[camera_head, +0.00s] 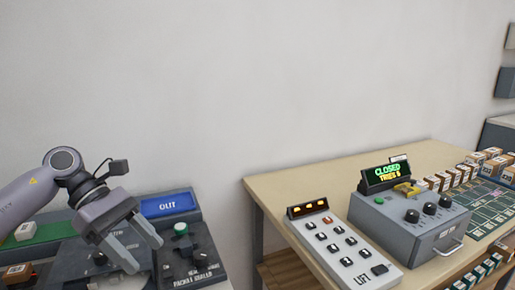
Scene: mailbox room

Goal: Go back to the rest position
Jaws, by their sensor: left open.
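My left gripper (138,248) is open and empty. Its arm comes in from the left, and its two fingers point down and to the right. It is in front of a dark grey console with a blue "OUT" screen (166,205), a green button (181,229) and a black knob (200,259). The fingers hide part of the console, and I cannot tell whether they touch it. My right gripper is not in view.
A wooden table (300,182) on the right bears a keypad marked "LIFT" (344,258), a grey box with black knobs (421,236) and a display reading "CLOSED TRIES 6" (387,174). Several small boxes (459,176) stand at right. A gap separates console and table.

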